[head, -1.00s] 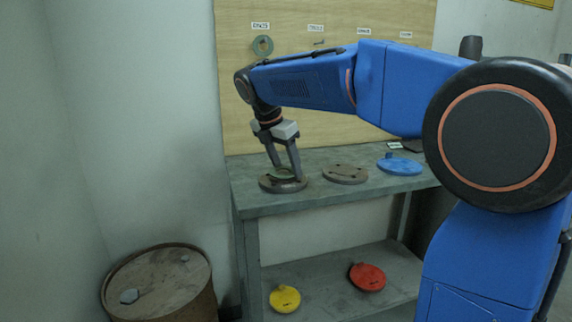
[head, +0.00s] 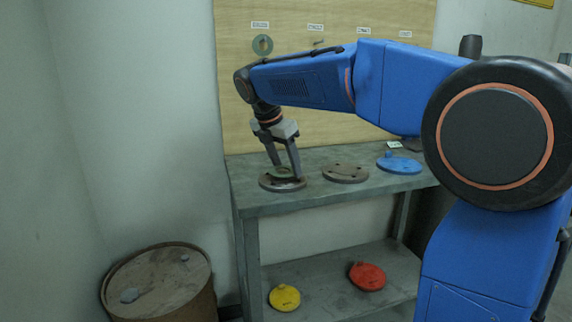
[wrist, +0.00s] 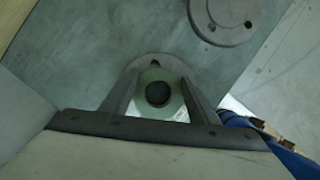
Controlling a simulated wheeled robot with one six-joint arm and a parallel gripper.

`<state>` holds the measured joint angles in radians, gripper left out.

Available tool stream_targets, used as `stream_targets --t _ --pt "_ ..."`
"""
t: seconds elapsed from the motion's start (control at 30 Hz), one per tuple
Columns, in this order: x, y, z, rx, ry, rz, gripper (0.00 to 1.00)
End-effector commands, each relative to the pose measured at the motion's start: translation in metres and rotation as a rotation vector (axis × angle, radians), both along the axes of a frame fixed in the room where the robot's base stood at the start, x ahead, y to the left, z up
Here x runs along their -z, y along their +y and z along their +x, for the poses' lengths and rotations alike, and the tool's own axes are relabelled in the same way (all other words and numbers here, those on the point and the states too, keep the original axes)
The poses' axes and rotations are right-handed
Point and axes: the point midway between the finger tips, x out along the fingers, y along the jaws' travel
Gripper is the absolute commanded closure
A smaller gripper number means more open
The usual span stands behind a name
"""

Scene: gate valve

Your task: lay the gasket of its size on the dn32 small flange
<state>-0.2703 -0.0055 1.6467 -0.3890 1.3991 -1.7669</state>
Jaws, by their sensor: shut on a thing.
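My gripper (head: 286,174) is shut on a green ring gasket (head: 282,171), one finger at each side. The gasket is right over the left grey-brown round flange (head: 268,184) on the bench. In the wrist view the gasket (wrist: 158,74) shows between the fingers with a dark round hole in its middle. The flange's rim (wrist: 150,59) shows beyond it, roughly lined up. I cannot tell whether the gasket touches the flange. A second flange (head: 345,174) lies to the right, with nothing on it; it also shows in the wrist view (wrist: 225,18). No size marking is readable on either flange.
A blue round cover (head: 400,165) lies further right on the bench (head: 310,200). A wooden board (head: 240,100) behind carries another green ring (head: 262,44) and small labels. Yellow (head: 285,298) and red (head: 367,277) covers lie on the lower shelf. A rusty drum (head: 160,285) stands at left.

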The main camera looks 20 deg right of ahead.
Motion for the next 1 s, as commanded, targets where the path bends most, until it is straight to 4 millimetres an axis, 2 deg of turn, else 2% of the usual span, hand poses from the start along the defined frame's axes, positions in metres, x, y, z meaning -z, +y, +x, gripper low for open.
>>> stream_targets --t 0.03,0.1,0.47,0.63,1.0 --pt "0.014 0.002 -0.002 0.003 0.028 0.001 0.38" --pt "0.014 0.002 -0.002 0.003 0.028 0.001 0.25" --pt "0.009 0.004 -0.003 0.003 0.028 0.001 0.23" --pt "-0.014 0.011 -0.007 0.000 0.022 0.000 0.23" --pt "-0.087 0.034 -0.021 -0.001 0.004 0.001 0.23"
